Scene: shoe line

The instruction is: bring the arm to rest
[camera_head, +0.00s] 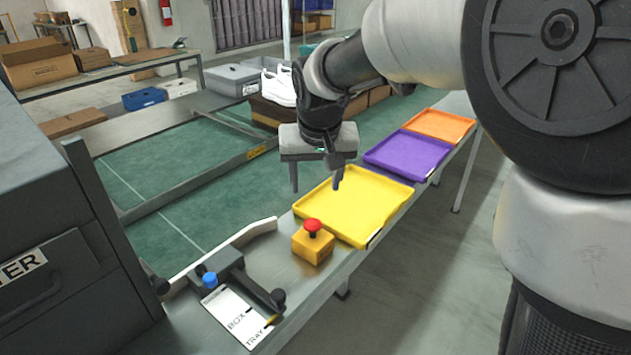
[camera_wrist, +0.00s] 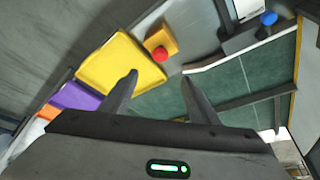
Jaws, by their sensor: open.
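My gripper (camera_head: 316,178) hangs from my arm above the far left edge of the yellow tray. Its two fingers point down, are spread apart and hold nothing. In the wrist view my gripper (camera_wrist: 158,84) is also open, with bare space between the fingertips. The yellow tray (camera_head: 365,200) lies empty on the metal bench; it also shows in the wrist view (camera_wrist: 110,65). The fingers appear clear of the tray.
A yellow box with a red button (camera_head: 312,226) stands by the tray's near edge. A purple tray (camera_head: 408,152) and an orange tray (camera_head: 440,124) lie farther along. White shoes (camera_head: 280,86) sit on a box behind my gripper. A lever fixture (camera_head: 225,268) is at the near left.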

